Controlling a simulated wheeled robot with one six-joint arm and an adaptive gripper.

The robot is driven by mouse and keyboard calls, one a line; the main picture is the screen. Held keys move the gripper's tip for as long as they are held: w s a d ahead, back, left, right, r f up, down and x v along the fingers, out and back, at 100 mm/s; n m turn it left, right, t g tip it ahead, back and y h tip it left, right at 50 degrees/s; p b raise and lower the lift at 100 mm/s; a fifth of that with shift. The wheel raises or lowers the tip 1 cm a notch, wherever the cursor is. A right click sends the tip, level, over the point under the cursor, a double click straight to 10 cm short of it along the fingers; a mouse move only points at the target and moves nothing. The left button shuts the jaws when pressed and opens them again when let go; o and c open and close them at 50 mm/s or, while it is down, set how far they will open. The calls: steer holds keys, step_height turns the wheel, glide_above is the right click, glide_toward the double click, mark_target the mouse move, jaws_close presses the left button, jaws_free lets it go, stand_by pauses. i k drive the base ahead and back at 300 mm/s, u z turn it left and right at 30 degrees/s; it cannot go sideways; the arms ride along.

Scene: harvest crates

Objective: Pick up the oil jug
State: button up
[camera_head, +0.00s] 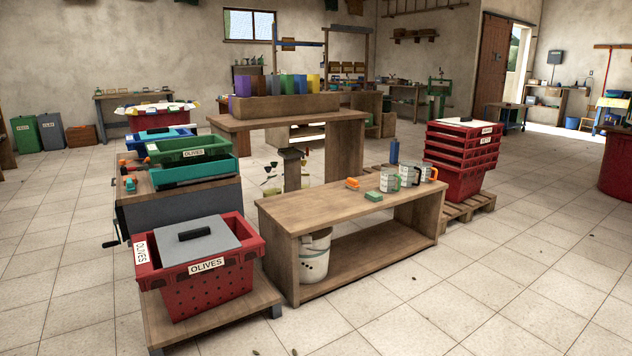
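Several clear jugs with pale markings stand upright in a group on the right part of a low wooden bench (305,208). The front-left jug (388,181) has a green handle. My gripper is not in view.
An orange item (352,184) and a green block (373,197) lie left of the jugs. A white bucket (314,258) stands under the bench. Red crates (463,168) are stacked behind right; a red olive crate (205,284) stands front left.

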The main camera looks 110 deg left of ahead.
mark_target(388, 175)
steer(key=u, duration=2.85)
steer(key=i, duration=1.05)
steer(key=z, duration=0.35)
steer(key=i, duration=2.05)
steer(key=u, duration=0.8)
steer(key=i, duration=1.45)
steer(key=u, duration=1.2)
steer(key=i, duration=0.6)
steer(key=u, duration=0.3)
